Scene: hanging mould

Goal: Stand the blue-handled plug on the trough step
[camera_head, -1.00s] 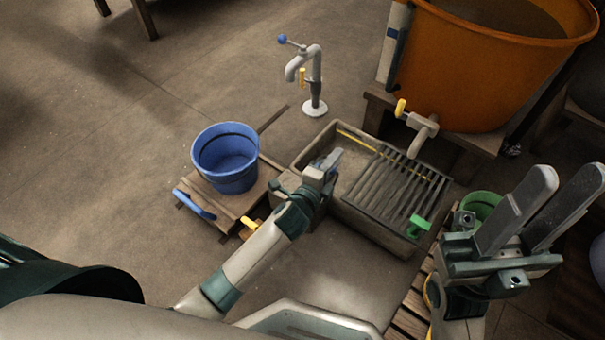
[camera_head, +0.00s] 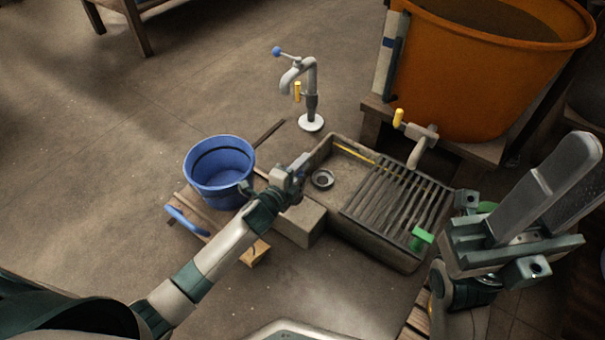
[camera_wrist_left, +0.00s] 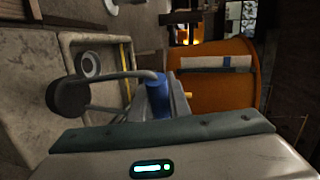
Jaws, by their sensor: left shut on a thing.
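My left gripper (camera_head: 299,166) is shut on the blue-handled plug. In the left wrist view the plug's blue handle (camera_wrist_left: 158,99) is at the jaws, and a bent rod joins it to a dark round stopper (camera_wrist_left: 68,97). In the head view the plug is largely hidden by the gripper. The gripper is above the left end of the grey trough (camera_head: 365,240), near the pale block (camera_head: 298,222) adjoining it, which looks like the step. The round drain (camera_head: 323,179) in the trough floor is uncovered. My right gripper (camera_head: 588,165) is open and empty at the right.
A blue bucket (camera_head: 219,172) stands on a low wooden stand left of the trough. A ribbed rack (camera_head: 395,196) and a green piece (camera_head: 421,239) are at the trough's right. Behind are a standing tap (camera_head: 311,90) and an orange tub (camera_head: 480,80) with a spout (camera_head: 422,147).

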